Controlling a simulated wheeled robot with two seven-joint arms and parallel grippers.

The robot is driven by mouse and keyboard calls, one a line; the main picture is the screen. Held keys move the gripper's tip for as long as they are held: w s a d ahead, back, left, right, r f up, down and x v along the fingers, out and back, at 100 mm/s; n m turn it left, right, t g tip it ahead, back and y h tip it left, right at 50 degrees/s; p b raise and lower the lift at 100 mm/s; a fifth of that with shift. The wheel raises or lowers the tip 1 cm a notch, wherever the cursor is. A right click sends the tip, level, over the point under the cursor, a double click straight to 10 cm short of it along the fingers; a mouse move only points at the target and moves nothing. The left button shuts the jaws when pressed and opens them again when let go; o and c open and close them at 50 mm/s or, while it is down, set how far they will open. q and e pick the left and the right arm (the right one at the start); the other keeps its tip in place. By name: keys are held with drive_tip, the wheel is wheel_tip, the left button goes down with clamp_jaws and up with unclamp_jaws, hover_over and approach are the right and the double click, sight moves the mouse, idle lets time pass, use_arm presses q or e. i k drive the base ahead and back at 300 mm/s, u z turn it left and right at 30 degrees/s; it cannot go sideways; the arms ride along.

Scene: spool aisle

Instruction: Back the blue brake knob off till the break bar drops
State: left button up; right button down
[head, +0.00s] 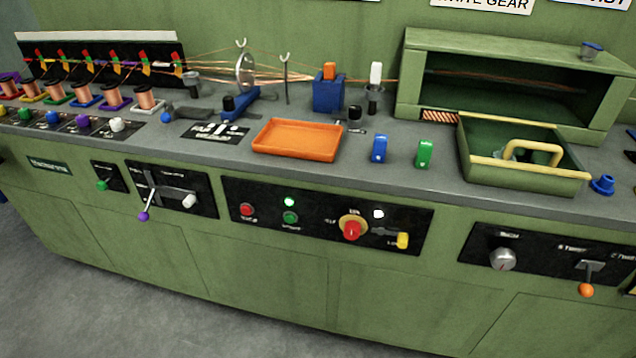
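A blue knob (52,117) sits in a row of coloured knobs along the front left of the bench top, between a green knob (24,113) and a purple knob (83,121). Behind the row, a spool of copper wire on a blue base (86,98) stands among several similar spools. Red and yellow pieces (144,55) stand above the spools in front of a black board with a white top edge (100,36). I cannot tell which part is the break bar. Neither of my grippers is in view.
An orange tray (297,139), blue block (379,149) and green block (424,153) stand mid-bench. A green bin with a yellow handle (526,176) is at right. A lever with a purple ball (144,215) sticks out of the front. Grey floor (120,310) is clear.

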sight(52, 117)
drive_tip(key=u, duration=2)
drive_tip(key=i, duration=1)
drive_tip(key=u, duration=0.35)
